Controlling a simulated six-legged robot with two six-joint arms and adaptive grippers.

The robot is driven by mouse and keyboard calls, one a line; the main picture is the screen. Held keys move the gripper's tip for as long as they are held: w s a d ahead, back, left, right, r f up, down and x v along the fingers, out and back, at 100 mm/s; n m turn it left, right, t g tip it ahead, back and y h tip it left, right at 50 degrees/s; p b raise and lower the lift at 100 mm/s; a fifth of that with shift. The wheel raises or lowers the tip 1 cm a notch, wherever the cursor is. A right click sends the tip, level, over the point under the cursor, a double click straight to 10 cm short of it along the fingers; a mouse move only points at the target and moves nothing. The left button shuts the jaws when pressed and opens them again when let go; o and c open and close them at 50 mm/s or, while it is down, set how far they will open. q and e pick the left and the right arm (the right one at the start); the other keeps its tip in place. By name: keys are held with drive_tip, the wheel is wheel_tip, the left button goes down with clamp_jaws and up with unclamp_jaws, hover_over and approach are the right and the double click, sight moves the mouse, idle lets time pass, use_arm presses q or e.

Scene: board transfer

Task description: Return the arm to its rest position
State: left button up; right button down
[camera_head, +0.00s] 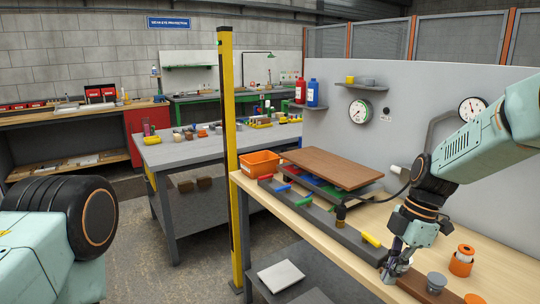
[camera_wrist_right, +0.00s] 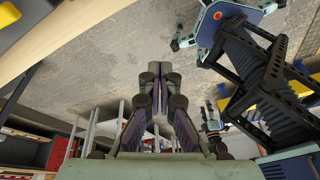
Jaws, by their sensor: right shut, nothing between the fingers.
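My right arm (camera_head: 470,140) comes in from the right over the wooden bench, bent downward at the wrist. My right gripper (camera_head: 390,272) points down at the bench's front edge, beside the end of the long dark rail. In the right wrist view its two fingers (camera_wrist_right: 160,72) are together with nothing between them. Whether the fingertips touch anything cannot be told. The upper part of my left arm (camera_head: 60,235) shows at the lower left; its gripper is outside the head view.
A yellow post (camera_head: 231,150) stands at the bench's left end. Gauges hang on the grey panel.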

drive_tip(key=s+a+f+m+h+b, duration=0.1)
drive_tip(key=s+f+m, duration=0.45)
drive_tip(key=f, duration=0.55)
drive_tip(key=s+f+m+h+b, duration=0.1)
drive_tip(key=s+f+m, duration=0.3)
drive_tip(key=s+f, duration=0.45)
use_arm(q)
drive_tip(key=f+b, duration=0.1)
drive_tip(key=f, duration=0.1)
drive_tip(key=w+f+b, duration=0.1)
drive_tip(key=f, duration=0.1)
drive_tip(key=shift+a+f, duration=0.15)
drive_tip(key=shift+f, duration=0.05)
use_arm(e)
drive_tip(key=s+a+f+m, duration=0.1)
drive_tip(key=s+f+m, duration=0.3)
drive_tip(key=s, duration=0.5)
drive_tip(key=s+f+m+t+h, duration=0.1)
drive_tip(key=s+f+m, duration=0.3)
drive_tip(key=s, duration=0.6)
drive_tip(key=shift+s+a+f+m, duration=0.2)
drive_tip(key=shift+a+m, duration=0.2)
drive_tip(key=shift+m, duration=0.75)
use_arm(q)
drive_tip(key=shift+w, duration=0.1)
